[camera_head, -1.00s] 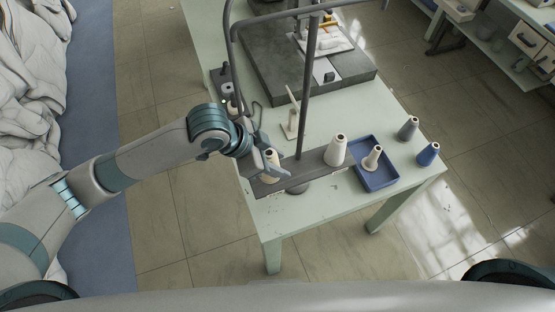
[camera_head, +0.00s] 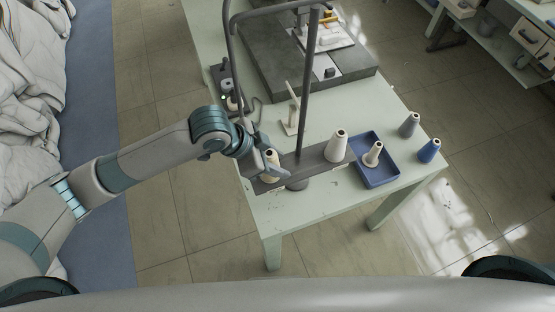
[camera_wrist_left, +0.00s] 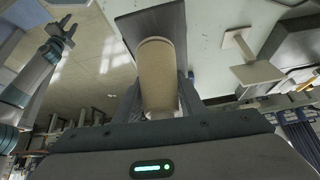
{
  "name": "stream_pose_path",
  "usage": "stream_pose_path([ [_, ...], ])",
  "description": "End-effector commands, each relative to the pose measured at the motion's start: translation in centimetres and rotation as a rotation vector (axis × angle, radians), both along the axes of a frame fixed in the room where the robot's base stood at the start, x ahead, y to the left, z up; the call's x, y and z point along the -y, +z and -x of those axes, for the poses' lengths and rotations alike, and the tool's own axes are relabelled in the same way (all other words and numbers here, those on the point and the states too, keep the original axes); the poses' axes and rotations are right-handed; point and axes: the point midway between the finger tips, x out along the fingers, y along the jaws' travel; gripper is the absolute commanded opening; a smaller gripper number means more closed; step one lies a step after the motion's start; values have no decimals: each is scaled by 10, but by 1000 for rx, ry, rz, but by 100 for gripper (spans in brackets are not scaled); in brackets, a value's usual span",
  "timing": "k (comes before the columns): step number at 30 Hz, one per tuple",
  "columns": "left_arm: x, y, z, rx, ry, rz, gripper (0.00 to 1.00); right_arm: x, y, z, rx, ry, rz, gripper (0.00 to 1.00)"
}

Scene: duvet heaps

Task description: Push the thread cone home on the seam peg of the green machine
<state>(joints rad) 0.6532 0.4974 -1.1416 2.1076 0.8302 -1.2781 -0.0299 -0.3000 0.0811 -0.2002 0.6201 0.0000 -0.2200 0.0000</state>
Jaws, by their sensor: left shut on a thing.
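My left gripper (camera_head: 271,171) is shut around a cream thread cone (camera_head: 270,158) at the left end of the dark grey stand plate (camera_head: 315,164). In the left wrist view, the cone (camera_wrist_left: 158,68) sits between the fingers, with the plate (camera_wrist_left: 150,24) behind it. The seam peg is hidden, so I cannot tell how far down the cone sits. The plate and its upright pole (camera_head: 306,90) are on the pale green machine table (camera_head: 335,200). My right gripper (camera_wrist_left: 62,32) shows small in the left wrist view, away from the table, with its fingers apart.
A large cream cone (camera_head: 338,146) stands on the plate's right end. A blue tray (camera_head: 377,179) holds a smaller cone (camera_head: 373,154). A grey cone (camera_head: 409,124) and a blue cone (camera_head: 429,151) stand farther right. A pale upright holder (camera_head: 292,118) is behind the plate.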

Motion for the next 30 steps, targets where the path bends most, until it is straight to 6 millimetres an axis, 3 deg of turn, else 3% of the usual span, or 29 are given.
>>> stream_pose_path([
  [20, 0, -14, 0, 1, 1, 0, 10, 0, -5, 0, 0, 0, 0, 31],
  [21, 0, -14, 0, 1, 1, 0, 39, 0, -5, 0, 0, 0, 0, 31],
  [24, 0, -14, 0, 1, 1, 0, 58, 0, -5, 0, 0, 0, 0, 31],
  [30, 0, -14, 0, 0, 0, 0, 58, -2, -5, 0, 0, -1, -2, 31],
])
